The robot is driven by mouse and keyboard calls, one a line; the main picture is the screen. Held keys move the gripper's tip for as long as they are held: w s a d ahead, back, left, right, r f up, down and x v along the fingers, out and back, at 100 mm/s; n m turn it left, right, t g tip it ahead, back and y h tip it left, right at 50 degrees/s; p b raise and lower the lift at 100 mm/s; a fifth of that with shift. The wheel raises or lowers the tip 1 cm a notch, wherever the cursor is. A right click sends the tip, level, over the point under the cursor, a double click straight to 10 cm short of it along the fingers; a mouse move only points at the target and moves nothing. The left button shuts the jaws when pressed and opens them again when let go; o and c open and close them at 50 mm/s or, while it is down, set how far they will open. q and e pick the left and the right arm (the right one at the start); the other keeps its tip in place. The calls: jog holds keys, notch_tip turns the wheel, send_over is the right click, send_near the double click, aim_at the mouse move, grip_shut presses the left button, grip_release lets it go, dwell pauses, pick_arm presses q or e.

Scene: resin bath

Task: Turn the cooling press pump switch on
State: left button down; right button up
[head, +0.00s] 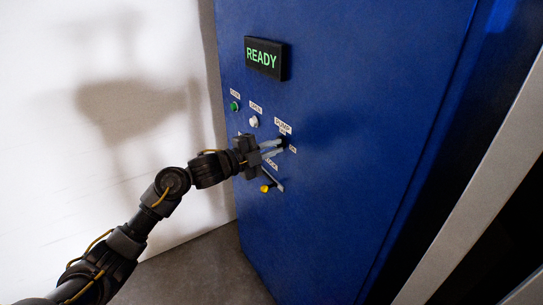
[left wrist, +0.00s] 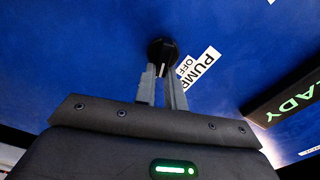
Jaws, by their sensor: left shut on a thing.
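The pump switch is a round black knob (left wrist: 161,48) on the blue panel, under a white label reading PUMP and OFF (left wrist: 199,67) in the left wrist view. My left gripper (head: 279,147) reaches the panel just below the PUMP label (head: 283,126) in the head view. In the left wrist view its two grey fingers (left wrist: 162,76) are shut on the knob's near part. The fingers hide most of the knob in the head view. I cannot tell for sure which setting the knob points to. My right gripper is not in view.
A black display (head: 265,57) reads READY in green at the panel's top. A green button (head: 235,106) and a white button (head: 254,122) sit up and left of the switch. A lever with a yellow end (head: 265,188) is just below my gripper. A white wall (head: 100,170) stands at left.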

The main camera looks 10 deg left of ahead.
pick_arm(q)
jog(key=m+b, duration=0.1)
jog(key=f+m+b, duration=0.1)
jog(key=m+b, duration=0.1)
jog(key=shift+r+m+b, duration=0.1)
jog(key=shift+m+b, duration=0.25)
jog(key=shift+m, duration=0.05)
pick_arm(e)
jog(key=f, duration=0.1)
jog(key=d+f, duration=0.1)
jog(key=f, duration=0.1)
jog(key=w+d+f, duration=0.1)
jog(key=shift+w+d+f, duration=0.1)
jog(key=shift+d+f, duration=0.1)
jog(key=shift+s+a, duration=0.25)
pick_arm(q)
jog(key=c, duration=1.5)
grip_release()
jog(key=shift+s+r, duration=0.1)
